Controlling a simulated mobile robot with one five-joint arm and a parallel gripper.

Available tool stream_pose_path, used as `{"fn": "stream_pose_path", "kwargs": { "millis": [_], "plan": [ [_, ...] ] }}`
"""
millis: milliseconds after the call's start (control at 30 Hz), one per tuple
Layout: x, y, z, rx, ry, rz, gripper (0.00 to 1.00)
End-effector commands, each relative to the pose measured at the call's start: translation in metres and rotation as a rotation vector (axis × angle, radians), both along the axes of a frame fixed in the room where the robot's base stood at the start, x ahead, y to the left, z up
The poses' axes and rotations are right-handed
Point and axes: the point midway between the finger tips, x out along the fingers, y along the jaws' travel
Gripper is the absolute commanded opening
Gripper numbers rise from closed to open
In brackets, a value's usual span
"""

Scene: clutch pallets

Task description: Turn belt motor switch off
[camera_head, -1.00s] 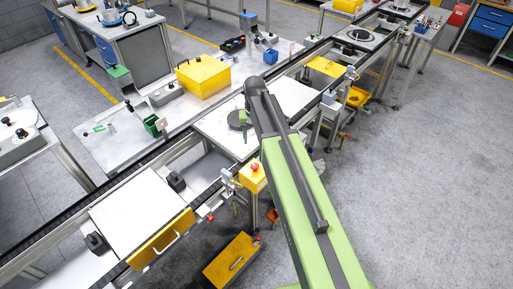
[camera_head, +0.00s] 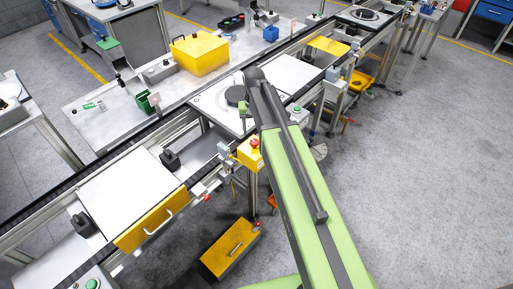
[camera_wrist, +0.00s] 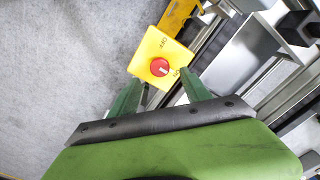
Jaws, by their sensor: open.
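The belt motor switch is a yellow box (camera_wrist: 150,52) with a round red knob (camera_wrist: 159,67) on its face, in the wrist view at upper middle. A pale mark shows on the knob, with small dark lettering above it and to its right, too small to read surely. In the head view the yellow box (camera_head: 248,156) with its red knob (camera_head: 255,143) sits at the belt line's near edge, just left of my arm. My gripper (camera_wrist: 161,76) is open, its two green fingers pointing toward the box, one tip on each side below the knob. Contact cannot be told.
The belt line (camera_head: 72,191) runs diagonally behind the switch. The floor at right (camera_head: 420,190) is clear.

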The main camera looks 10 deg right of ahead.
Motion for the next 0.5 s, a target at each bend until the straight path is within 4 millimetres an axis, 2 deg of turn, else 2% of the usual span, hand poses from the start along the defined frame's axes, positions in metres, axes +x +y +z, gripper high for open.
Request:
{"fn": "stream_pose_path", "kwargs": {
  "millis": [33,200,333,500],
  "plan": [
    [0.0,0.0,-0.022,0.0,0.0,0.0,0.56],
    [0.0,0.0,-0.051,0.0,0.0,0.001,0.56],
    [0.0,0.001,-0.06,0.0,0.0,0.001,0.56],
    [0.0,0.001,-0.058,0.0,0.0,0.001,0.56]
  ]
}}
